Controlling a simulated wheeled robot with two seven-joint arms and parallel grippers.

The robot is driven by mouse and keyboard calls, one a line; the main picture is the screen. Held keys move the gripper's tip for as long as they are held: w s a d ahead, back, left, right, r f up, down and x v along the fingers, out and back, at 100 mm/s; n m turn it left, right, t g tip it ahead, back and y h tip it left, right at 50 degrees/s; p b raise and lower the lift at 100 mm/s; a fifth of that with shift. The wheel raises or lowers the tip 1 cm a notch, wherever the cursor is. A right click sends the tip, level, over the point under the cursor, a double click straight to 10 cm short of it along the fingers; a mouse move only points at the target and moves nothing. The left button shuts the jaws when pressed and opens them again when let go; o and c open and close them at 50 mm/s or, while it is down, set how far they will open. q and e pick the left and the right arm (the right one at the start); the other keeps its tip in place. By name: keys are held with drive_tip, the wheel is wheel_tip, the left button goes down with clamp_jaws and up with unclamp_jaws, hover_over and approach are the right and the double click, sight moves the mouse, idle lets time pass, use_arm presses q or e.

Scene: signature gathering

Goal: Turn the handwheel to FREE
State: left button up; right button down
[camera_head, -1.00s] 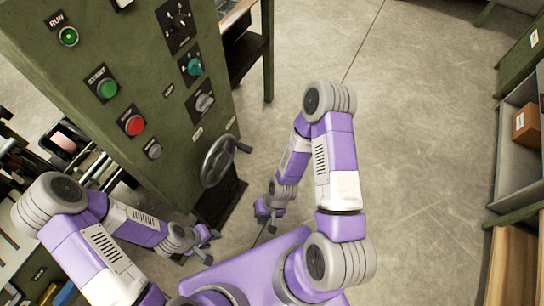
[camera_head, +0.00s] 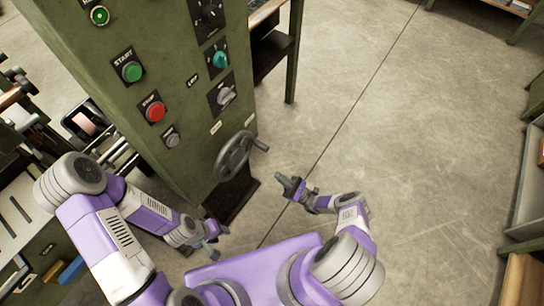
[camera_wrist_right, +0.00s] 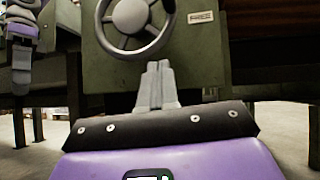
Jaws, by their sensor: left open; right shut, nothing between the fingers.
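The handwheel (camera_head: 234,157) is a dark grey spoked wheel with a crank knob, low on the face of the green control cabinet. It also shows in the right wrist view (camera_wrist_right: 131,17), its top cut off, straight ahead of the fingers. My right gripper (camera_head: 283,184) is shut and empty, to the right of the wheel and apart from it. In the right wrist view its closed fingers (camera_wrist_right: 157,68) point toward the wheel's lower rim. My left gripper (camera_head: 215,240) is open and empty, below the wheel. Any FREE mark is not readable.
The green cabinet (camera_head: 120,100) carries a green START button (camera_head: 132,71), a red STOP button (camera_head: 155,111) and several knobs. A small label plate (camera_wrist_right: 201,17) sits beside the wheel. Benches stand at left and right. The floor right of the cabinet is clear.

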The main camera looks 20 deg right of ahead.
drive_tip(key=w+a+r+m+t+h, duration=0.1)
drive_tip(key=w+r, duration=0.3)
drive_tip(key=r, duration=0.7)
drive_tip(key=shift+a+t, duration=0.7)
drive_tip(key=shift+t, duration=0.1)
drive_tip(key=shift+w, duration=0.1)
